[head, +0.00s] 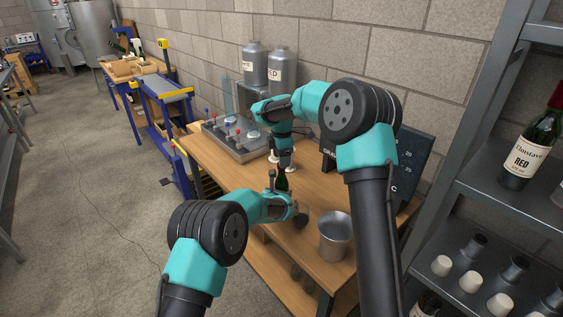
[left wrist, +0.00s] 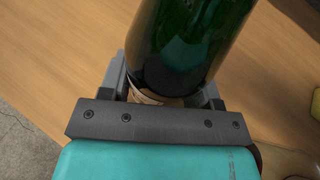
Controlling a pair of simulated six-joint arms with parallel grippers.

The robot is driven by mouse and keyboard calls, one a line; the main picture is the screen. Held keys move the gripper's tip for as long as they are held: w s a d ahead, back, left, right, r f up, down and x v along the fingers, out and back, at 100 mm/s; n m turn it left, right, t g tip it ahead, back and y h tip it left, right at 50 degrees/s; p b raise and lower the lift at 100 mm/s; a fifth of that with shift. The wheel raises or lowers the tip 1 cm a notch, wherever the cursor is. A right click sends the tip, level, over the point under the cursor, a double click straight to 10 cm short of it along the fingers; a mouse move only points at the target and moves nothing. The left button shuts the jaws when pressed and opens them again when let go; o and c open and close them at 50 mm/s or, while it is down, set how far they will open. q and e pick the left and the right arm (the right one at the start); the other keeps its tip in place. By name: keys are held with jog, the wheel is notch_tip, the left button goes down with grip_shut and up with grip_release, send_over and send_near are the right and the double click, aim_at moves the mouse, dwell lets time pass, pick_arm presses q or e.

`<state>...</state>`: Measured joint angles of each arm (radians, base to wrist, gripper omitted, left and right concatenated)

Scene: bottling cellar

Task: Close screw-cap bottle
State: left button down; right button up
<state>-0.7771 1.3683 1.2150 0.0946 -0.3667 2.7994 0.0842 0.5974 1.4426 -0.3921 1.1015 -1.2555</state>
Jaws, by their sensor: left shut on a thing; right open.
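A dark green bottle (head: 282,182) stands near the middle of the wooden workbench (head: 225,160). In the left wrist view the green glass bottle (left wrist: 188,40) and part of a pale label fill the space between the fingers. My left gripper (head: 280,191) is shut on the bottle; it also shows in the left wrist view (left wrist: 168,95). My right gripper (head: 285,160) is open, just above the top of the bottle, pointing down. The bottle's neck is mostly hidden there. I cannot make out a cap or whether anything lies between the right fingers.
A metal bucket (head: 334,238) stands at the bench's front right. A grey rack with small coloured-topped items (head: 236,137) is at the back left. Two metal canisters (head: 268,65) stand behind. A dark board (head: 400,165) and a shelf with a wine bottle (head: 520,150) are at right.

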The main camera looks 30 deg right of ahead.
notch_tip(320, 180, up, 10)
dwell(0.4)
jog(key=shift+f, duration=0.1)
pick_arm(q)
jog(key=shift+c, duration=1.2)
grip_release()
jog(key=v, duration=1.7)
jog(key=shift+a, duration=0.2)
jog(key=shift+s, duration=0.1)
